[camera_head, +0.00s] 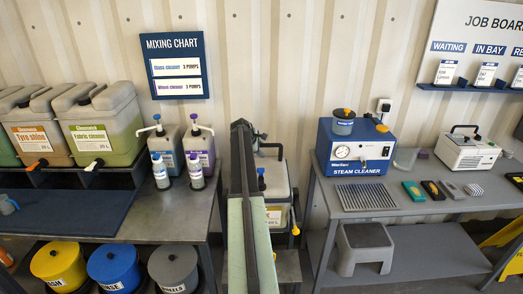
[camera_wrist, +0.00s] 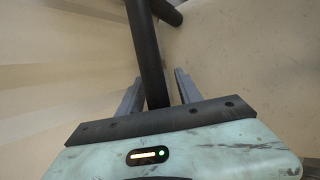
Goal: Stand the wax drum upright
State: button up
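I cannot pick out a drum labelled wax in either view. In the head view, a pale tank (camera_head: 275,183) with a black handle stands partly hidden behind my arm. Its label is mostly covered. In the wrist view, my gripper (camera_wrist: 158,88) has its two grey fingers apart, with a dark rod between them. The rod runs up to a dark crosspiece at the top. I see gaps beside the rod and cannot tell what it belongs to. My fingertips cannot be made out in the head view.
Left bench (camera_head: 185,211) holds large jugs (camera_head: 105,125) and pump bottles (camera_head: 199,147). Yellow (camera_head: 60,265), blue (camera_head: 114,266) and grey (camera_head: 174,266) lidded buckets sit below. Right bench (camera_head: 420,206) carries a steam cleaner (camera_head: 352,151); a grey step stool (camera_head: 364,248) is beneath it.

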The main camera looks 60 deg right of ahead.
jog(key=shift+s, duration=0.1)
jog(key=shift+a+r+p, duration=0.1)
jog(key=shift+r+p, duration=0.2)
jog(key=p+v, duration=0.5)
jog(key=v, duration=0.2)
